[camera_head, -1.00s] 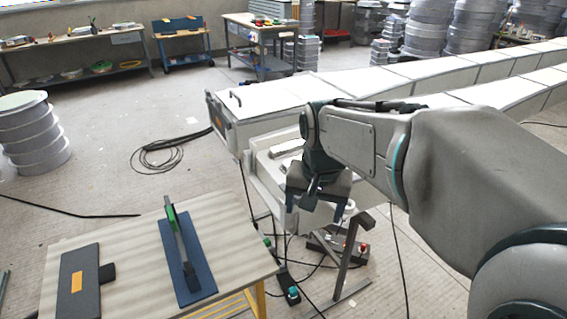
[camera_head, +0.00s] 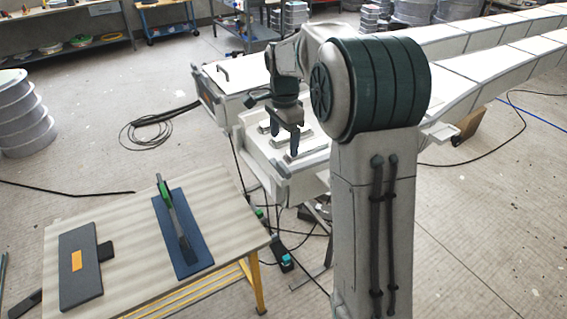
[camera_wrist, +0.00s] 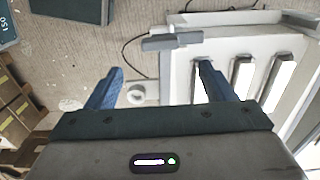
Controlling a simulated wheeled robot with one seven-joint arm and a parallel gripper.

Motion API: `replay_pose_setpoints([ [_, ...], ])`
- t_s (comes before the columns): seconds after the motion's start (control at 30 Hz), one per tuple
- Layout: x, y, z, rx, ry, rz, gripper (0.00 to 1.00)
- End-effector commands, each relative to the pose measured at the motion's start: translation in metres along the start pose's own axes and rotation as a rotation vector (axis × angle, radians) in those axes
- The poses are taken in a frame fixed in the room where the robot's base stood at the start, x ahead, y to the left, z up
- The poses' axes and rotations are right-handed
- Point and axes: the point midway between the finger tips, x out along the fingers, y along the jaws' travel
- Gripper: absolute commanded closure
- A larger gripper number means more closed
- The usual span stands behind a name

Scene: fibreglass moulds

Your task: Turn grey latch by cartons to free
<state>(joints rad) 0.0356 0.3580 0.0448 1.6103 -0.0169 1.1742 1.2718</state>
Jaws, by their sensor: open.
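Brown cartons (camera_wrist: 18,112) stand at the left edge of the wrist view. My gripper (camera_wrist: 160,76) is open and empty, with one blue finger left of the latch and the other in front of the mould's top. In the head view my gripper (camera_head: 288,143) hangs above the white mould's end (camera_head: 262,160).
A wooden-topped table (camera_head: 130,225) with a blue board (camera_head: 183,240) and a dark panel (camera_head: 80,265) stands at the front left. Cables (camera_head: 150,132) lie on the floor. A brown block (camera_head: 467,122) sits by the mould's right side. Floor is open at the right.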

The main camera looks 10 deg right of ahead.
Motion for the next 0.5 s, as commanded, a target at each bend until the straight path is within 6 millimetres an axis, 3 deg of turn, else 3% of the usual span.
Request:
replay_pose_setpoints([
  [0.3, 0.066, 0.001, 0.001, -0.002, -0.001, 0.004, 0.24],
  [0.5, 0.088, 0.001, 0.001, -0.001, -0.001, 0.001, 0.24],
])
